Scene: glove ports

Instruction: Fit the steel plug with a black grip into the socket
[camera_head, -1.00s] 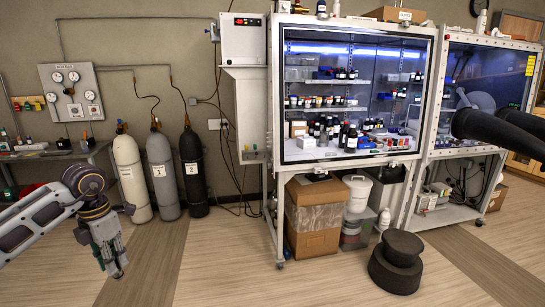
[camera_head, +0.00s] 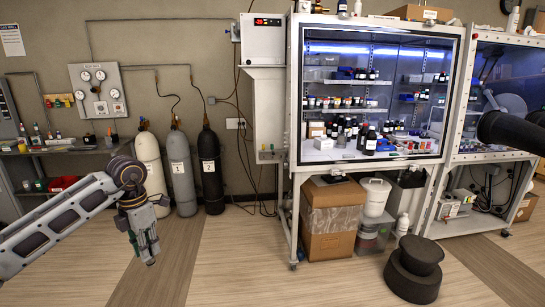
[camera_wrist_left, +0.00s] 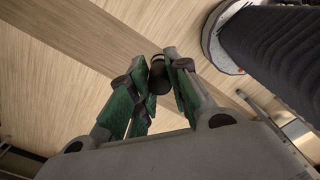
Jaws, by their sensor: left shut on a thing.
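My left gripper (camera_head: 148,252) hangs low over the wooden floor at the left of the head view, fingers pointing down. In the left wrist view the green-padded fingers (camera_wrist_left: 160,80) are shut on a small dark plug (camera_wrist_left: 158,75). Its black grip shows between the fingertips, with a small greyish end above it. The fingers hide part of it. In the head view the plug is too small to make out. I cannot pick out the socket for certain. My right gripper is out of view.
Gas cylinders (camera_head: 181,175) stand against the wall behind the left gripper. A side bench (camera_head: 60,150) is at far left. The glove box (camera_head: 375,95) stands right of centre, with a cardboard box (camera_head: 329,220) under it. The floor between is clear.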

